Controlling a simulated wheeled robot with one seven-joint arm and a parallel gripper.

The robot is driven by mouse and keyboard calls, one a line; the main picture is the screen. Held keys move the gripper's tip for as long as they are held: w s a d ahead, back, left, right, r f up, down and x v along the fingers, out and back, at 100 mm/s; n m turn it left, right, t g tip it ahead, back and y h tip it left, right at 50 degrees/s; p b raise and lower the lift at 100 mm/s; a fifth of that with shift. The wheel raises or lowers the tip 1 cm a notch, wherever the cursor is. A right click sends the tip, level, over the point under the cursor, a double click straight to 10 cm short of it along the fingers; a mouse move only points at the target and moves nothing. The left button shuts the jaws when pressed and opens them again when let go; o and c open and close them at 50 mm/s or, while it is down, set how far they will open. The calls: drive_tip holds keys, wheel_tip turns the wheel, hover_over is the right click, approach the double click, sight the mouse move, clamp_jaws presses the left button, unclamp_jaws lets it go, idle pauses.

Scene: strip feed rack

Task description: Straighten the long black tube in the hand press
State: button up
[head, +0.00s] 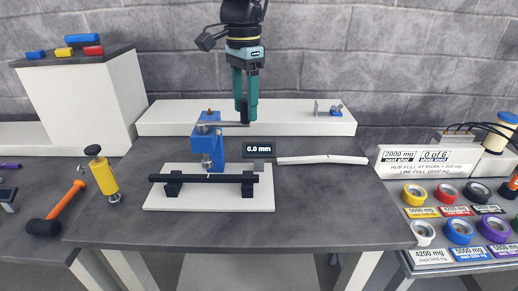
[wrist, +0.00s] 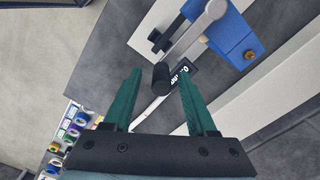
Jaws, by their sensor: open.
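The long black tube (head: 218,178) lies level across two black supports on the white base of the hand press (head: 207,143). It looks straight at this size. The blue press stands just behind the tube's middle, with its ram above it. Its grey lever sticks out to the right and ends in a black knob (wrist: 161,77). My gripper (head: 245,100) points down over the press's right side, open. In the wrist view its teal fingers (wrist: 159,92) stand apart on either side of the knob, without visible contact. A display (head: 258,149) beside the press reads 0.0 mm.
A white bar (head: 322,159) lies right of the display. A yellow cylinder tool (head: 103,177) and a hammer (head: 57,208) are at left. A white shelf (head: 285,112) runs behind; a rack of coloured rings (head: 460,230) is at right. The table front is clear.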

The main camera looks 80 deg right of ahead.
drive_tip(key=shift+r, duration=2.55)
